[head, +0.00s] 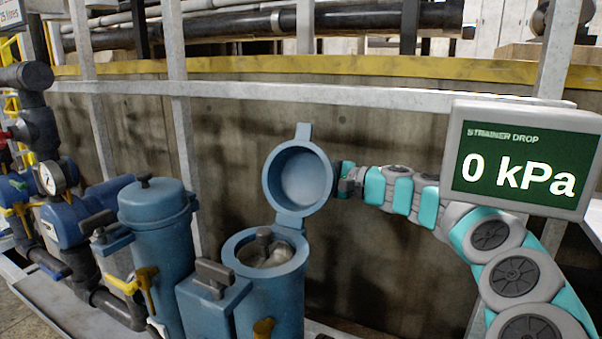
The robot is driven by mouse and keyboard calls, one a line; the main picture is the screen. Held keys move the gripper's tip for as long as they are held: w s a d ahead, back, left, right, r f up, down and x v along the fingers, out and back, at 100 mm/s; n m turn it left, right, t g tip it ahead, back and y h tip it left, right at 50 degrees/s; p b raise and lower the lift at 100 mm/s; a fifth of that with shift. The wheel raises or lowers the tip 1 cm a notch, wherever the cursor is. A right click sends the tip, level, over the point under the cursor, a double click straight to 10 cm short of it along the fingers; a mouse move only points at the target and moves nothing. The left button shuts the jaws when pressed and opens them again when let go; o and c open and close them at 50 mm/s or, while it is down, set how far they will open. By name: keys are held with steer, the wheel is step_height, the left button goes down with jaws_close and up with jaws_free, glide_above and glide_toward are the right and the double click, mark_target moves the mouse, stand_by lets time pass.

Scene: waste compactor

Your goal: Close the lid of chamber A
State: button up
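An open blue round lid (299,179) stands upright on its hinge at the back of the right-hand blue chamber (268,310), its hollow inner side facing me. The chamber's mouth is open, and a grey strainer basket with a dark handle (265,243) shows inside. The left-hand chamber (157,240) has its lid on. No A or B label is legible. My gripper (342,180) is at the right edge of the open lid, at about mid-height. Its fingertips are dark, small and partly hidden by the lid; contact is unclear.
A display (522,160) reads "STRAINER DROP 0 kPa" at the right, in front of my arm. A dark T-handle (214,275) stands between the chambers. Yellow handles (140,284), a gauge (54,178) and pipes crowd the left. A grey rail (300,95) and wall stand behind.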

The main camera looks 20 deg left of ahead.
jaws_close()
steer(key=shift+f, duration=0.1)
stand_by(0.9)
